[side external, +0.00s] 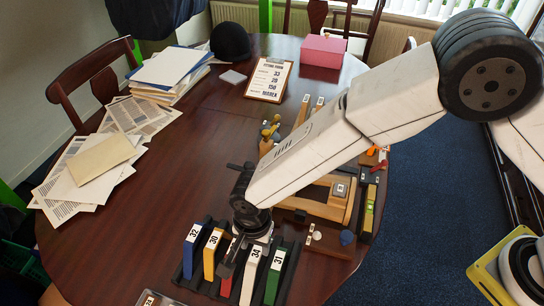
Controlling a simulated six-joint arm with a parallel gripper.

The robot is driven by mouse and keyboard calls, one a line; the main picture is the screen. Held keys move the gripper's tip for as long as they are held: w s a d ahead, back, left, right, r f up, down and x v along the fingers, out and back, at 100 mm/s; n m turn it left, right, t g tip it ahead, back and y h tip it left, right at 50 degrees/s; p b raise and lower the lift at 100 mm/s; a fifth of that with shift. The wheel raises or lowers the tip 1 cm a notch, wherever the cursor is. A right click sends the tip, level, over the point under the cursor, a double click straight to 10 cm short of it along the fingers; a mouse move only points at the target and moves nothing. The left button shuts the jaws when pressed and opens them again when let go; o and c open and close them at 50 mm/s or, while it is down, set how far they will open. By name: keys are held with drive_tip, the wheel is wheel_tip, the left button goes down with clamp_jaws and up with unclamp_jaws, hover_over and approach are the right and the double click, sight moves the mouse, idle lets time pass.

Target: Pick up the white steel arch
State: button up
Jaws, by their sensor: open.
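The white steel arch (250,278), labelled 34, stands upright in a dark rack (178,272) at the table's near edge. It is between a red arch (227,284) and a green arch (276,282) labelled 31. A blue arch (191,254) labelled 32 and a yellow arch (211,258) labelled 30 stand to the left. My gripper (243,246) is open, low over the far end of the red and white arches. Its fingertips are mostly hidden, so I cannot tell whether they touch or straddle the white one.
A clipboard (268,80) and a pink box (323,51) are at the back. Papers (90,165) cover the left side. The table's middle left is clear.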

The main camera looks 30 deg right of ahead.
sight(256, 254)
drive_tip(key=shift+f, duration=0.3)
drive_tip(key=shift+f, duration=0.1)
drive_tip(key=shift+s+f, duration=0.1)
drive_tip(key=shift+f, duration=2.35)
clamp_jaws()
